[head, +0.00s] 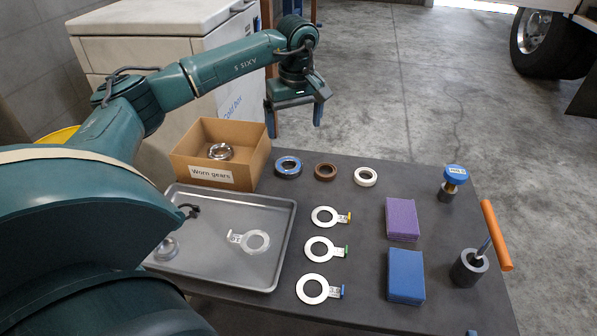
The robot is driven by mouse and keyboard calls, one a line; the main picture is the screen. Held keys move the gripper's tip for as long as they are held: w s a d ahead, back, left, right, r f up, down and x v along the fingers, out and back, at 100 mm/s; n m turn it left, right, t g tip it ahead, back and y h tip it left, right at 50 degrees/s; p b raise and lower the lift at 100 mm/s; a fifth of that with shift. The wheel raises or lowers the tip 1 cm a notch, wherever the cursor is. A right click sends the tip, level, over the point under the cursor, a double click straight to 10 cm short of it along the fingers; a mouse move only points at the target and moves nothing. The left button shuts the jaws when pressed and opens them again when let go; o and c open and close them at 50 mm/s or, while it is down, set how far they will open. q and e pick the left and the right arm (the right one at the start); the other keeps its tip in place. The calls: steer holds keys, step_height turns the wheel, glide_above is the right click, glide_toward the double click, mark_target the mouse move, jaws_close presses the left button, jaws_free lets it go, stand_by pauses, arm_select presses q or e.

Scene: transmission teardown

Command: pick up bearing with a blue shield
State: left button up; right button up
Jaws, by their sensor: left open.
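The bearing with a blue shield (288,167) lies flat on the dark table (345,210) near its back edge, just right of the cardboard box. It is a metal ring with a blue band. My left gripper (294,126) is open and empty, with its fingers pointing down. In the picture it is above the blue-shielded bearing and apart from it; its exact height cannot be told. My right gripper is not in view.
A brown ring (325,172) and a white ring (365,177) lie right of the bearing. A "Worn gears" box (212,177) stands left. A metal tray (285,245), tagged rings (320,249), purple (402,219) and blue (406,276) blocks occupy the front.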

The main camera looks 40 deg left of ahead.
arm_select(q)
steer(key=b, duration=0.3)
glide_above(289, 169)
steer(key=d, duration=0.1)
step_height(289, 169, down, 8)
steer(key=shift+s+d+r, duration=0.15)
steer(key=f, duration=0.1)
steer(key=f+b, duration=0.1)
steer(key=f, duration=0.1)
steer(key=f+b, duration=0.1)
steer(key=shift+a+f, duration=0.15)
steer(key=shift+a, duration=0.25)
steer(key=shift+f, duration=0.35)
steer(key=shift+a, duration=0.1)
steer(key=c, duration=1.3)
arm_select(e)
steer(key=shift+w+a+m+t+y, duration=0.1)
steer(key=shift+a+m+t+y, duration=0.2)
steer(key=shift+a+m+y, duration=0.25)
